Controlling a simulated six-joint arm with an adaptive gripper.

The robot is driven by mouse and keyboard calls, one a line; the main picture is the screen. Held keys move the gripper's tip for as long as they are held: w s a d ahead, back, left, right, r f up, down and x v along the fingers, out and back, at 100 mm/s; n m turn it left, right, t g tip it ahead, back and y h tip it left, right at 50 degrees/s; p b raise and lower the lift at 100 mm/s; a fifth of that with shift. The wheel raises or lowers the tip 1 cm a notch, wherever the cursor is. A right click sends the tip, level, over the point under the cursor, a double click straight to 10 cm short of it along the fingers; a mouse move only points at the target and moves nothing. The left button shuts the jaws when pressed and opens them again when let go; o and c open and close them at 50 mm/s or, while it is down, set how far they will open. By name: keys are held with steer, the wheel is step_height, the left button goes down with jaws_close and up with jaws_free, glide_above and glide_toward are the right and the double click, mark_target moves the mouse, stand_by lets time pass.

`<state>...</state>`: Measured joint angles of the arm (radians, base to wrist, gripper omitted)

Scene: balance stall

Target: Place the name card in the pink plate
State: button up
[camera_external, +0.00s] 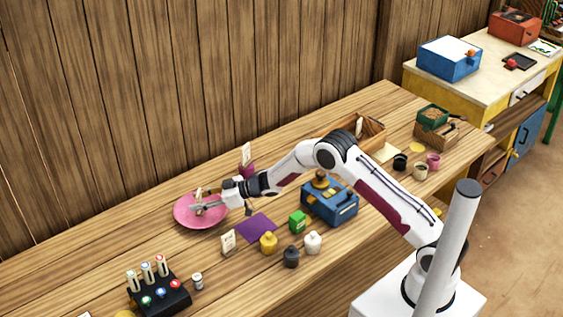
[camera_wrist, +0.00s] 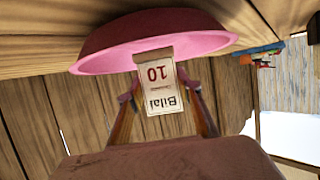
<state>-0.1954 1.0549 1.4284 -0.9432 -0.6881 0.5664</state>
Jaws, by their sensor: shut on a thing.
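The pink plate (camera_external: 184,212) lies on the wooden stall counter at left of centre. It also fills the top of the wrist view (camera_wrist: 100,62), which looks upside down. My gripper (camera_external: 199,205) is over the plate. It is shut on a pale name card (camera_wrist: 160,85) with the text "Bilal" and "10". The fingers hold the card from both sides in the wrist view, and its far end overlaps the plate's rim there. In the external view the card (camera_external: 198,193) is small and partly hidden by the fingers. I cannot tell whether it touches the plate.
A purple mat (camera_external: 257,228), another standing card (camera_external: 228,242), and yellow, black and white small pots are right of the plate. A blue box (camera_external: 330,204) stands under my arm. A black rack (camera_external: 160,295) with coloured tops is at front left. A plank wall stands behind.

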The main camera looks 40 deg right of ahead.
mark_target(198, 192)
steer(key=shift+f, duration=0.35)
steer(key=o, duration=1.2)
steer(key=shift+r, duration=3.5)
